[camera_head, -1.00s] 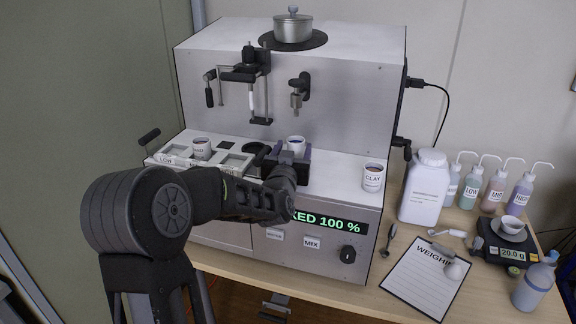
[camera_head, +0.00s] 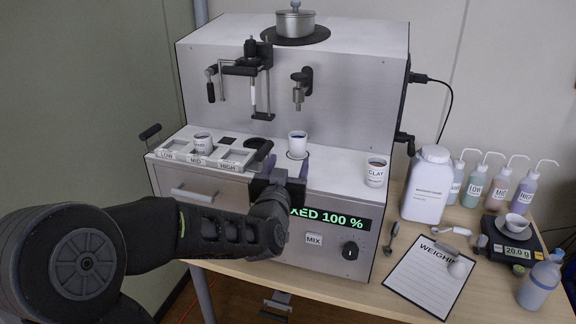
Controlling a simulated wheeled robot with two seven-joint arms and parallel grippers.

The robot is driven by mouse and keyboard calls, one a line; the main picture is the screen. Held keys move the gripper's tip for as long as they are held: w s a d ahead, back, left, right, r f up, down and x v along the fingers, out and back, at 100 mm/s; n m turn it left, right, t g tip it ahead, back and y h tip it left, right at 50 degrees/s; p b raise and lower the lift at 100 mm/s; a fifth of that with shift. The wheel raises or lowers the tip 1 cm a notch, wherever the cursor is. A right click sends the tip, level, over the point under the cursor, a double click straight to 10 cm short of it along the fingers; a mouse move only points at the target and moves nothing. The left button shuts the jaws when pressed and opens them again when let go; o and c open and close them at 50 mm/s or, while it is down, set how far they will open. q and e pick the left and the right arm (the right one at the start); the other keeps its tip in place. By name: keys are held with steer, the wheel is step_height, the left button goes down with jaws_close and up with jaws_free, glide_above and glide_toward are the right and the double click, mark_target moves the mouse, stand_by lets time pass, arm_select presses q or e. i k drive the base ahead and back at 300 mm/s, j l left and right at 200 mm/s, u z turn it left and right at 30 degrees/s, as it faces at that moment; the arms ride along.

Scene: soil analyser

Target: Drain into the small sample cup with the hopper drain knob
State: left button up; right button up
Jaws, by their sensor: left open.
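A black knob (camera_head: 404,141) sticks out from the analyser's right side. Another black round knob (camera_head: 350,250) is on the front panel; I cannot tell which one is the drain knob. A lidded metal pot (camera_head: 295,21) sits on top. My right gripper is not in view.
A cup marked CLAY (camera_head: 376,172) stands at the deck's right, and another cup (camera_head: 202,143) in the tray at left. A bracket with handle (camera_head: 255,85) hangs left of the spout. Bottles, a scale (camera_head: 514,242) and a clipboard (camera_head: 430,275) fill the table at right.

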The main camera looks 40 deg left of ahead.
mark_target(298, 77)
steer(key=u, duration=1.3)
